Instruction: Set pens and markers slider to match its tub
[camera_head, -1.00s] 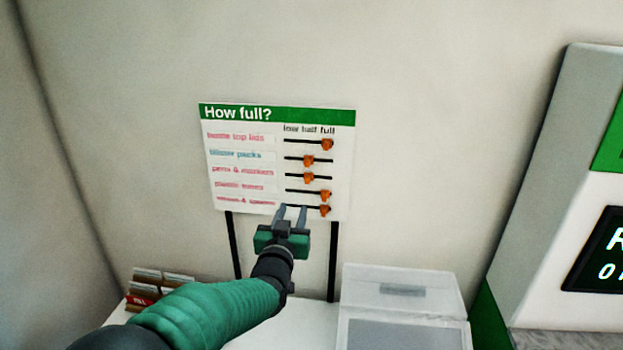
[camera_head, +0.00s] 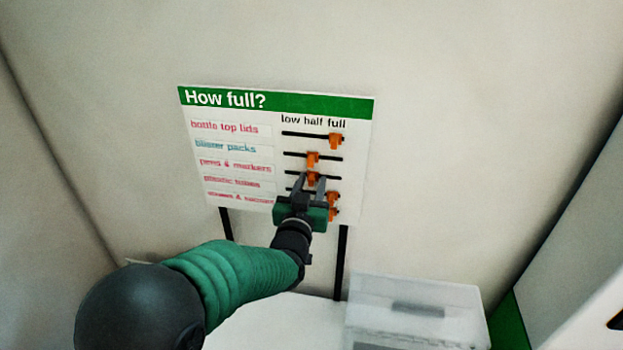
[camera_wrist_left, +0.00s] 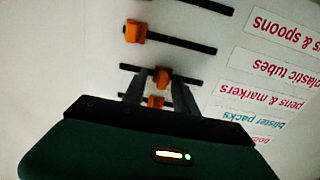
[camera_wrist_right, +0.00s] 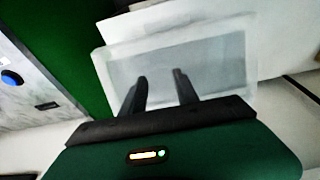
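The "How full?" board (camera_head: 225,182) has a row labelled pens & markers. Its orange slider knob (camera_head: 313,178) sits near the middle of its black track, under "half". My left gripper (camera_head: 311,180) is at this knob, coming from below. In the left wrist view, upside down, the pens & markers knob (camera_wrist_left: 162,78) lies between the two open fingertips; whether they touch it is unclear. My right gripper (camera_wrist_right: 160,78) is open and empty, in front of a pale translucent box. It is outside the head view. No tub contents for pens and markers can be made out.
The bottle top lids knob (camera_head: 335,140) is at full, the blister packs knob (camera_head: 312,158) at half. The plastic tubes knob (camera_head: 333,199) is at full, close to my left gripper. A translucent lidded box (camera_head: 415,300) stands on the white surface (camera_head: 270,325) below.

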